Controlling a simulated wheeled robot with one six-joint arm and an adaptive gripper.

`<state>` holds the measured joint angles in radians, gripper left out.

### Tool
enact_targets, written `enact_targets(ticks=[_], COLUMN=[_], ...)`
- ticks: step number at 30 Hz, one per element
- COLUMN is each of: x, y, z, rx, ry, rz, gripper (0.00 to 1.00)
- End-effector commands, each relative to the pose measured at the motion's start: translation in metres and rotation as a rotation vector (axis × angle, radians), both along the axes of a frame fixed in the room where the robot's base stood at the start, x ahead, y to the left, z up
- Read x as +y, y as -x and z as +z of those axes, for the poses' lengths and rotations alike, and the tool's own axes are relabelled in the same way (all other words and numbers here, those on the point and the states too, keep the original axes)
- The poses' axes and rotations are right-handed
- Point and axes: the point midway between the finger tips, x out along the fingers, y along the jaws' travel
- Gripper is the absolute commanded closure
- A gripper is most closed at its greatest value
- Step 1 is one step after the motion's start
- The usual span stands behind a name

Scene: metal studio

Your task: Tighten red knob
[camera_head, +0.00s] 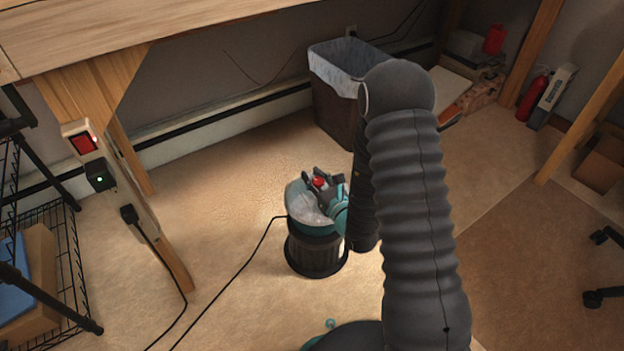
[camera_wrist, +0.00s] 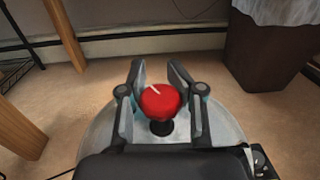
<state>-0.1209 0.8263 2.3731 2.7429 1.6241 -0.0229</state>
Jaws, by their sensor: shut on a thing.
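The red knob (camera_head: 318,183) sits on top of a round machine (camera_head: 314,250) with a pale upper disc and a dark ribbed lower body, standing on the floor. In the wrist view the knob (camera_wrist: 160,101) is round, with a white line pointing to the upper left, and stands on a dark stem. My gripper (camera_head: 322,178) reaches in from the right, with its fingers on either side of the knob. In the wrist view my gripper (camera_wrist: 162,92) is shut on the knob. Part of the disc is hidden behind my gripper.
A wooden workbench (camera_head: 150,22) stands at the upper left, with a switch post (camera_head: 110,175) below it. A lined bin (camera_head: 333,105) stands behind the machine. Black cables (camera_head: 232,268) run over the floor. A wire shelf (camera_head: 75,262) is at left.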

Motion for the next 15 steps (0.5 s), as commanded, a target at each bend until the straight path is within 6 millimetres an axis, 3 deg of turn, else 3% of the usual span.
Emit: enact_targets(ticks=[15], x=[-0.0022], y=[0.0005], z=[-0.0011], rx=[0.004], ry=[0.000], rz=[-0.060], gripper=[1.00])
